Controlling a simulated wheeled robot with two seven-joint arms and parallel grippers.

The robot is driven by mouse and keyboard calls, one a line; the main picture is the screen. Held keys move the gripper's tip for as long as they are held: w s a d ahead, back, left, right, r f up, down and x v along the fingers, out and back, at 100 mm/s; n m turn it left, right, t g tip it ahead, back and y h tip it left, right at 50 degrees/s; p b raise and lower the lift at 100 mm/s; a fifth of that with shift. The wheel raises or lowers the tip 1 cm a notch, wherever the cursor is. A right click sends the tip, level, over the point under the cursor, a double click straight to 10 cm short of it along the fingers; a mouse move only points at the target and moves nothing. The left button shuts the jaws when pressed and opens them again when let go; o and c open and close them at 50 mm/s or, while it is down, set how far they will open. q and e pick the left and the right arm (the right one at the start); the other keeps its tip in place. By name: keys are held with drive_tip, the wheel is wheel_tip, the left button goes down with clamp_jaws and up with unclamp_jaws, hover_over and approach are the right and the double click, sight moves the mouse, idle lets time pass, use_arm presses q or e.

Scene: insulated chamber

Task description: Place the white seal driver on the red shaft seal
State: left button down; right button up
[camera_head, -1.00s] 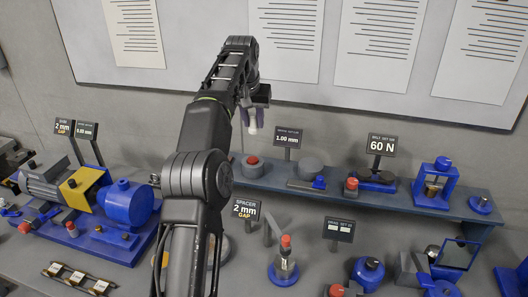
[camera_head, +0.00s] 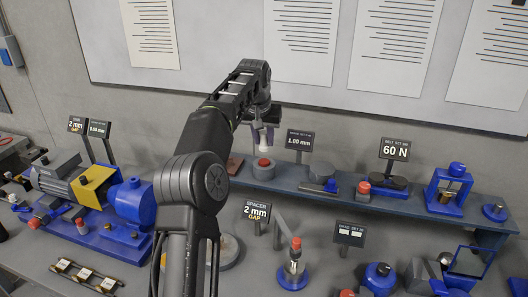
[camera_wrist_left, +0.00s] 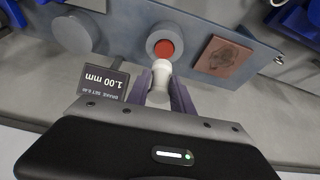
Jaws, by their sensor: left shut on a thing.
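The red shaft seal (camera_head: 264,162) appears to be the red round piece on a grey cylinder on the back shelf; it also shows in the left wrist view (camera_wrist_left: 164,48). My left gripper (camera_head: 267,138) is shut on the white seal driver (camera_head: 263,142), a small white cylinder pointing down above the seal. In the left wrist view the driver (camera_wrist_left: 161,76) sits between the purple-grey fingers, its wider white end near the grey cylinder's edge. I cannot tell whether it touches. My right gripper is not in view.
The shelf (camera_head: 300,187) also holds a grey cylinder (camera_head: 321,168) to the right and a brown square plate (camera_wrist_left: 223,58) beside the seal. A "1.00 mm" sign (camera_head: 300,141) stands close behind. A blue pump (camera_head: 131,202) stands at left and a "2 mm" spacer sign (camera_head: 256,211) in front.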

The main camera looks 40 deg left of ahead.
sight(264, 150)
use_arm(q)
drive_tip(key=shift+f, duration=2.05)
drive_tip(key=shift+f, duration=0.2)
drive_tip(key=c, duration=1.1)
unclamp_jaws()
drive_tip(key=b+v, duration=0.1)
drive_tip(key=v, duration=1.1)
drive_tip(key=shift+r, duration=0.2)
